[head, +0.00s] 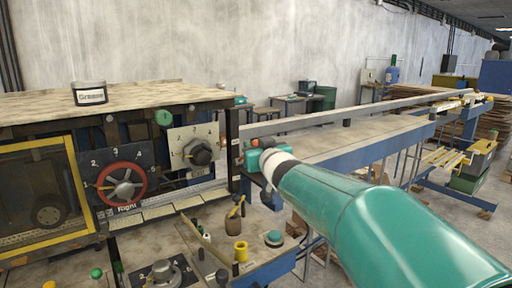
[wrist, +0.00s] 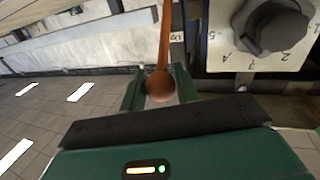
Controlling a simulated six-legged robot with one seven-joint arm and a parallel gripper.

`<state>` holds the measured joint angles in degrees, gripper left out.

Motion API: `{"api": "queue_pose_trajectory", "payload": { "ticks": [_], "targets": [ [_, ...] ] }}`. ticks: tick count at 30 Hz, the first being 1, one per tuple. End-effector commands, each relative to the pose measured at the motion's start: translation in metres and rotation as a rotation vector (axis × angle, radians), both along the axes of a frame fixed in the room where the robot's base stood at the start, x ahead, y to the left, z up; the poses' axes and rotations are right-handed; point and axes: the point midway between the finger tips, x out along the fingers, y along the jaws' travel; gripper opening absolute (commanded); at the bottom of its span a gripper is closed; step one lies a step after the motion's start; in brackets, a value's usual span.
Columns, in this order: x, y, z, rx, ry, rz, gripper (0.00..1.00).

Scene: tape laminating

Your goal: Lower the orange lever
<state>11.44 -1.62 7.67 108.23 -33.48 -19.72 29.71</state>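The orange lever (wrist: 164,40) shows in the wrist view as a thin shaft with a round brown-orange knob (wrist: 160,86) at its near end. My gripper (wrist: 160,92) has its two green fingers on either side of the knob. The fingers stand apart, with the knob between them; firm contact on both sides is not clear. In the head view my gripper (head: 250,160) is at the right end of the control panel, beside the panel's edge. The lever is mostly hidden there, with only a small reddish bit (head: 254,143) showing by the gripper.
A dial with a dark knob (wrist: 272,28) is close to the right of the lever. In the head view, a red dial (head: 122,185) sits left on the panel. A lower shelf (head: 255,262) carries small knobs and a yellow spool. A long table (head: 350,140) extends right.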

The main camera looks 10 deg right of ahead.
Motion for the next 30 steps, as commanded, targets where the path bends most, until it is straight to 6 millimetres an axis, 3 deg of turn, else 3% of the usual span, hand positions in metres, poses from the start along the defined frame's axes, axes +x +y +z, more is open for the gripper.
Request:
{"api": "queue_pose_trajectory", "payload": {
  "ticks": [3, 20, 30],
  "targets": [
    [0.0, 0.0, 0.0, 0.0, -0.001, 0.0, 0.0],
    [-0.007, -0.003, -0.011, -0.001, 0.004, 0.0, 0.0],
    [-0.02, -0.008, -0.04, 0.0, 0.007, -0.001, 0.0]
  ]
}}
